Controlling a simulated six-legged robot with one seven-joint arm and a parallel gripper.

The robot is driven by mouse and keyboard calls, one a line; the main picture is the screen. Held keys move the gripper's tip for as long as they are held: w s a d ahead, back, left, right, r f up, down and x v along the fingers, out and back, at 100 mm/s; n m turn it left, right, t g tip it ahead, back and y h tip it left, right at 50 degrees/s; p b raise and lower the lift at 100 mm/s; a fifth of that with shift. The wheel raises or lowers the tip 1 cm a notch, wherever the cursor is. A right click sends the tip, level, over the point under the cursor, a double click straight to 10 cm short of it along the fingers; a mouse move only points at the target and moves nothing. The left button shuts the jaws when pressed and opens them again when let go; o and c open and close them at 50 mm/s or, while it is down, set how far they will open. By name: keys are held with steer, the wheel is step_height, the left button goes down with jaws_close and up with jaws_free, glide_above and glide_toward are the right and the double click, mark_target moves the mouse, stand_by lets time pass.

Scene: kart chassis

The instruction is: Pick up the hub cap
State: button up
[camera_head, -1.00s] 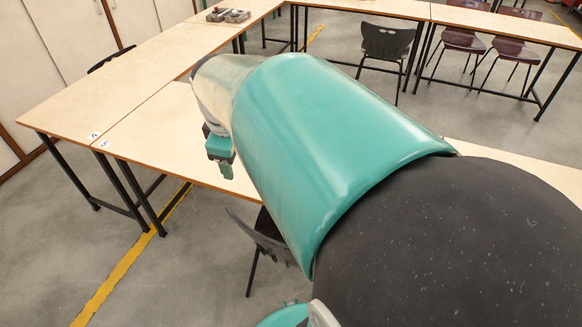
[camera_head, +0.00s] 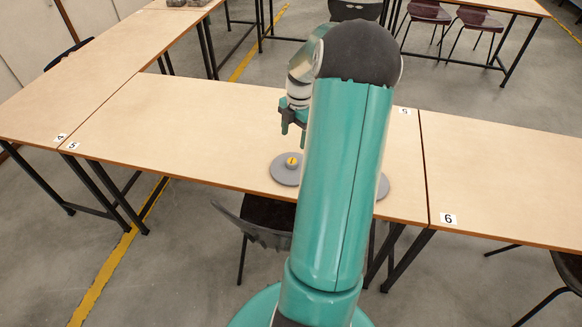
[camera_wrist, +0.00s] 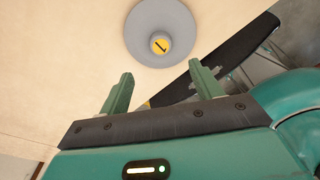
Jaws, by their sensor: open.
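A grey round hub cap (camera_head: 284,172) with a raised yellow centre lies flat on the wooden table near its front edge. In the wrist view the hub cap (camera_wrist: 150,22) shows a "1" on its yellow centre, beyond my fingertips. My gripper (camera_head: 292,124) is above the table, over and a little behind the cap in the head view. In the wrist view my gripper (camera_wrist: 161,84) has its two green fingers apart, with nothing between them. A second grey round piece (camera_head: 383,187) is mostly hidden behind my arm.
The table (camera_head: 190,130) is otherwise bare on its left part. A dark chair (camera_head: 262,222) stands at its front edge below the cap. More tables adjoin left and right, and grey items (camera_head: 187,3) lie far back.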

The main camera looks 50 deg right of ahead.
glide_above(292, 161)
steer(key=f, duration=0.5)
steer(key=shift+w+d, duration=0.1)
steer(key=shift+d, duration=0.2)
steer(key=f, duration=0.5)
steer(key=shift+a+f, duration=0.1)
steer(key=shift+a, duration=0.1)
steer(key=c, duration=1.1)
